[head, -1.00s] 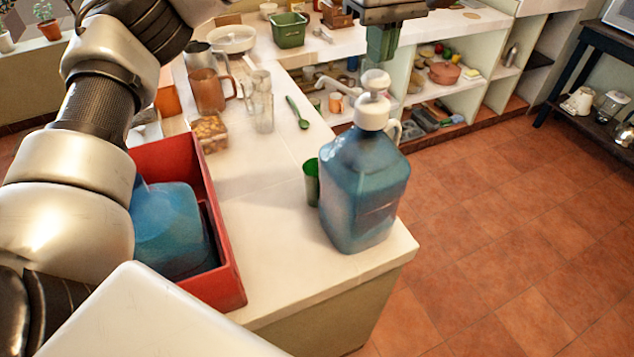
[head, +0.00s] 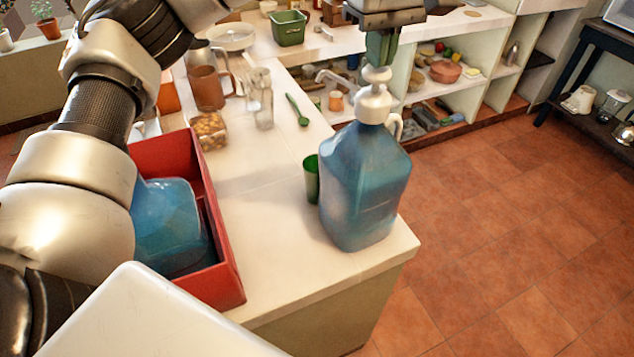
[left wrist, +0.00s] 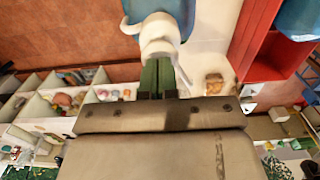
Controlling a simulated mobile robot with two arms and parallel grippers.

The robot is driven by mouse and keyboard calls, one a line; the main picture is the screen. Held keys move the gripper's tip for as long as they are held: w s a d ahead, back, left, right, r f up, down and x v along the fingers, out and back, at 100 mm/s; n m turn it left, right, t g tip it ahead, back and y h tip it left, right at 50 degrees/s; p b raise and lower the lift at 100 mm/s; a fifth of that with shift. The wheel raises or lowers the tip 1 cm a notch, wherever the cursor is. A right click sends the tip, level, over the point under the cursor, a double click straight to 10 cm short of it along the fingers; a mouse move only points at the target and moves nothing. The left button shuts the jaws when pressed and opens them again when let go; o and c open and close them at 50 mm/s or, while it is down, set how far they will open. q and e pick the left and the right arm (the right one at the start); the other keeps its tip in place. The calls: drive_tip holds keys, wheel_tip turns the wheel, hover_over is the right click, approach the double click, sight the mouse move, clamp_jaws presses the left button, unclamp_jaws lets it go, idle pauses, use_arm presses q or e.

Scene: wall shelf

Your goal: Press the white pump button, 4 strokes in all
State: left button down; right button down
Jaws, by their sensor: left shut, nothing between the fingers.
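A blue bottle (head: 365,185) stands near the counter's front right corner. Its white pump button (head: 377,76) sits on a white collar with a spout pointing left. My left gripper (head: 380,62) is shut and empty, its green fingers pointing down directly above the button. The fingertips look to be at or just above the button top; I cannot tell whether they touch. In the left wrist view the shut green fingers (left wrist: 158,62) end at the white pump head (left wrist: 158,38), hiding part of it. My right gripper is out of view.
A red box (head: 222,215) holding a blue container (head: 168,225) stands left of the bottle. A green cup (head: 312,180) is close beside the bottle. A green spoon (head: 298,110), glasses and a brown mug (head: 207,90) lie further back.

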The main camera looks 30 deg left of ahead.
use_arm(q)
drive_tip(key=shift+f+b, duration=0.75)
drive_tip(key=shift+f, duration=0.5)
drive_tip(key=shift+r, duration=0.1)
drive_tip(key=shift+r+p, duration=1.85)
drive_tip(key=shift+r, duration=0.25)
drive_tip(key=shift+f, duration=0.15)
